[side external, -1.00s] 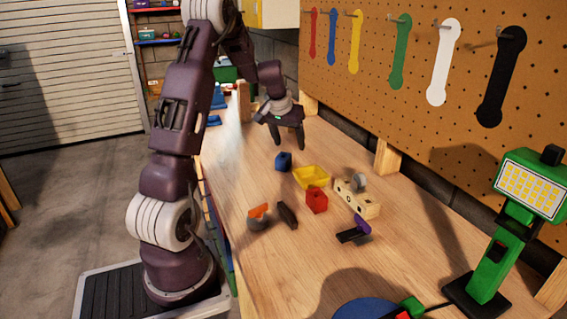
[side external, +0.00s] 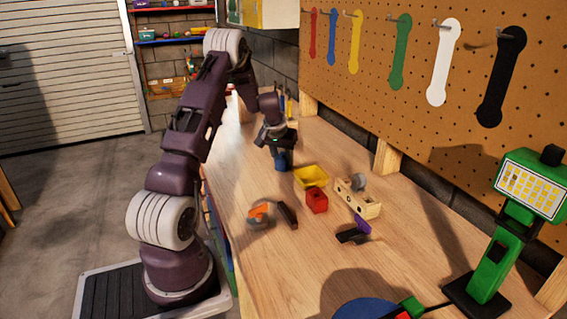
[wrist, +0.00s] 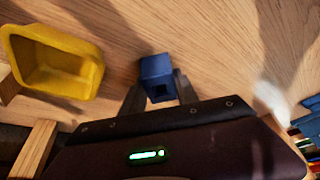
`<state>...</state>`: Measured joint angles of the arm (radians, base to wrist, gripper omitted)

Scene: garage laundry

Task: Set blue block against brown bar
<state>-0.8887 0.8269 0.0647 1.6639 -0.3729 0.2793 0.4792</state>
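The blue block (side external: 282,160) stands on the wooden workbench, left of a yellow tray. My gripper (side external: 281,155) points down over it and partly hides it in the side view. In the wrist view the blue block (wrist: 155,70) lies between the two dark fingertips of my gripper (wrist: 158,86), one on each side. I cannot tell whether the fingers press on it. The dark brown bar (side external: 287,214) lies flat on the bench, nearer the side camera, beside an orange and grey piece. The bar is not visible in the wrist view.
The yellow tray (side external: 311,178) is close to the block and also shows in the wrist view (wrist: 88,76). A red block (side external: 317,203), a beige holed bar (side external: 358,203), a purple and black piece (side external: 356,232) and an orange-grey piece (side external: 259,216) lie nearby. A green lamp (side external: 497,245) stands right.

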